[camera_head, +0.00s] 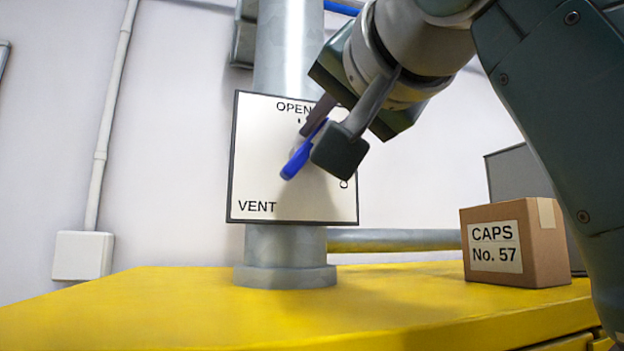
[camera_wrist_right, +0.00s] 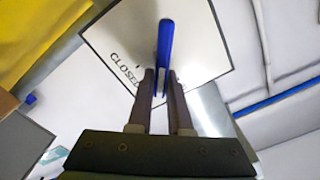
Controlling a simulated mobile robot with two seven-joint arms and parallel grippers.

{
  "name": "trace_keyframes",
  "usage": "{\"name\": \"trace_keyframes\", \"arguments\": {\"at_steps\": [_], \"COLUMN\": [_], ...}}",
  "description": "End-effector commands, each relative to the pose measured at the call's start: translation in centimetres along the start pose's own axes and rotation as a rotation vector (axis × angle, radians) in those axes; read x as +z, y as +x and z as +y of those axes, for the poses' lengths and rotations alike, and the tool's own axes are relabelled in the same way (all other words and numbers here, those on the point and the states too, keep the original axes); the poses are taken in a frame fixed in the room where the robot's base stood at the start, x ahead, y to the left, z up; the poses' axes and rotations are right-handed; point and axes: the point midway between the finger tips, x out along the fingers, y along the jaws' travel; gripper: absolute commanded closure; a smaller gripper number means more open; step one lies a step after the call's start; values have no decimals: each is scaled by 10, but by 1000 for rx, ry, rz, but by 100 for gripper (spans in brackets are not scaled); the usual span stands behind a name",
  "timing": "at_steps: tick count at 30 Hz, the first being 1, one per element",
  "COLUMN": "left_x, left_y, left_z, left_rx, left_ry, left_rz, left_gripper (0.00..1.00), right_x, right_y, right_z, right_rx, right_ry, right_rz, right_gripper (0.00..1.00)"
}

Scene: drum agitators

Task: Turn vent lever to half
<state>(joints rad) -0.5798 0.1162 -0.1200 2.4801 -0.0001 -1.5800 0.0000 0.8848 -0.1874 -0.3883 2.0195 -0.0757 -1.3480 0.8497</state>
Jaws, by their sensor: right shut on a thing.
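The vent lever has a blue handle (camera_head: 298,158) in front of a white square plate (camera_head: 262,170) with a dark border. The plate reads OPEN at the top and VENT at the lower left. CLOSED shows at its edge in the right wrist view. My right gripper (camera_head: 320,128) is at the plate, shut on the lever. In the right wrist view the blue handle (camera_wrist_right: 165,45) sticks out past the fingertips (camera_wrist_right: 161,82). In the head view the handle slants down to the left; the gripper hides its pivot and part of the dial. My left gripper is not in view.
A thick grey pipe (camera_head: 287,50) stands behind the plate on a yellow surface (camera_head: 150,305). A cardboard box marked CAPS No. 57 (camera_head: 548,250) sits at the right, near my right arm. A horizontal pipe (camera_head: 400,240) runs behind. The yellow surface at the left is clear.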

Motion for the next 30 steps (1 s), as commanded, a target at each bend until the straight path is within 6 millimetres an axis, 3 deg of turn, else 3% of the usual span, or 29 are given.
{"name": "trace_keyframes", "arguments": {"at_steps": [10,24,25,30], "left_x": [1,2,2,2], "left_y": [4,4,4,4], "left_z": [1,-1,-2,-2], "left_rx": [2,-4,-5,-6], "left_ry": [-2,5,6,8], "left_rz": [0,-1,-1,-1], "left_gripper": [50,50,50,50], "right_x": [2,1,1,1], "right_y": [1,1,1,1], "right_z": [4,5,5,4], "right_rx": [4,4,4,3], "right_ry": [125,139,139,138], "right_rz": [-3,-3,-3,-2], "right_gripper": [100,100,81,62]}}
